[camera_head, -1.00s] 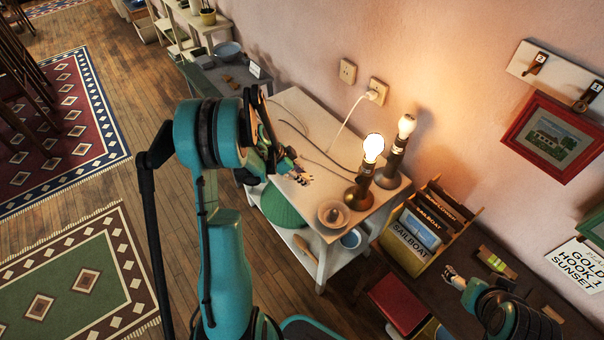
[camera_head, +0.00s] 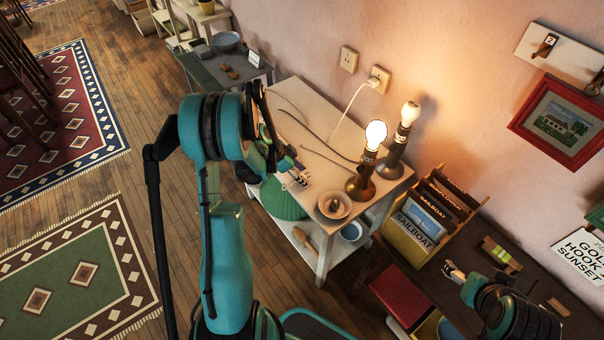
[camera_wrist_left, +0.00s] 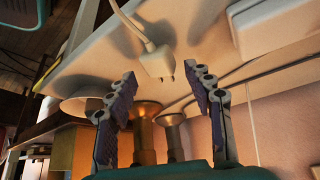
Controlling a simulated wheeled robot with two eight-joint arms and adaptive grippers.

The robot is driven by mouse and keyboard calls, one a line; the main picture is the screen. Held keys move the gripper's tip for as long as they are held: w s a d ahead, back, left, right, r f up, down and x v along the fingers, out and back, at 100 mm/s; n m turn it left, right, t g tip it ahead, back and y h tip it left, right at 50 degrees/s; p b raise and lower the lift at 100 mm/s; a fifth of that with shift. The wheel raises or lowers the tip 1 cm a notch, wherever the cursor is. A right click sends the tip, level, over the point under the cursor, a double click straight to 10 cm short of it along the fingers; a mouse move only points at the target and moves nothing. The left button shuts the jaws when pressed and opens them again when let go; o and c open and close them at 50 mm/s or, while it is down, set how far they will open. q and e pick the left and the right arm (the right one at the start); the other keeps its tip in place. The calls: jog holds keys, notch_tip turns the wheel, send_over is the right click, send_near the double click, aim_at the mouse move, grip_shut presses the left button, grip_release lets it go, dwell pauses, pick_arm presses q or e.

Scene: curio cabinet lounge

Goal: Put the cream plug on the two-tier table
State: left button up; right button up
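The cream plug (camera_wrist_left: 157,62) shows in the left wrist view with its two prongs and pale cord, against the pale top of the two-tier table (camera_wrist_left: 90,75). I cannot tell whether it rests on the top or is just above it. My left gripper (camera_wrist_left: 163,112) is open, its purple-and-grey fingers apart on either side of the view, with the plug beyond them and not gripped. In the head view my left gripper (camera_head: 299,178) is over the two-tier table (camera_head: 300,100); the plug is not visible there. My right gripper (camera_head: 454,272) is away at the lower right.
A white cord reaches a wall outlet (camera_head: 380,78). A wooden rack (camera_head: 425,220) stands to the right.

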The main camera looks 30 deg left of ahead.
pick_arm(q)
jog(key=shift+r, duration=0.1)
jog(key=v, duration=1.1)
jog(key=shift+s+a+r, duration=0.2)
jog(key=shift+r, duration=0.1)
jog(key=s+d+r+n+y, duration=0.1)
jog(key=s+d+r+n, duration=0.1)
jog(key=s+d+r, duration=0.3)
jog(key=d+r+n+y, duration=0.2)
jog(key=d+r, duration=0.2)
jog(key=d, duration=0.4)
jog(key=s+d+r+n+t+y, duration=0.1)
jog(key=s+d+n+t, duration=0.1)
jog(key=s+d+n, duration=0.3)
jog(key=s+d, duration=0.2)
jog(key=s, duration=0.2)
jog(key=shift+s+d+r+t, duration=0.25)
jog(key=shift+d+r+t, duration=0.05)
jog(key=shift+r+t, duration=0.1)
